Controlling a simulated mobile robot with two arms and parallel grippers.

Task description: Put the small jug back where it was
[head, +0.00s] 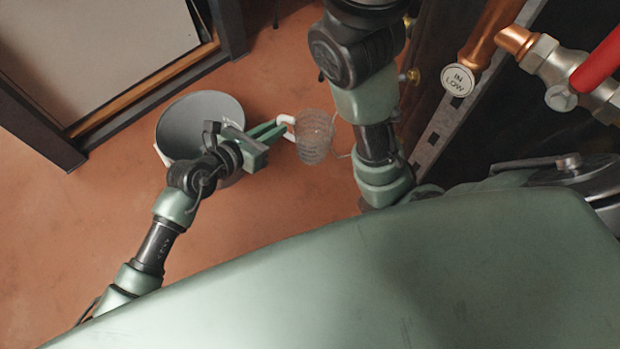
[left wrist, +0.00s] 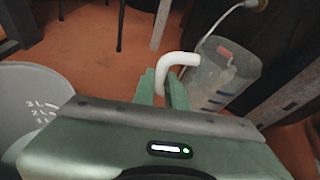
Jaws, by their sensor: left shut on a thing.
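The small jug (head: 315,138) is clear, with markings on its side and a white handle. My left gripper (head: 280,128) is shut on that handle, with the jug body beyond the fingertips to the right. In the left wrist view the green fingers (left wrist: 163,88) close around the bent white handle, and the jug (left wrist: 225,75) looks roughly upright. I cannot tell whether its base touches the floor. My right gripper is not in view.
A grey bucket (head: 190,122) with litre marks stands on the floor left of the jug, partly under my left arm. A thin pale tube (left wrist: 222,20) runs from a brass fitting towards the jug. Copper pipework (head: 490,35) is at the right. Floor at lower left is clear.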

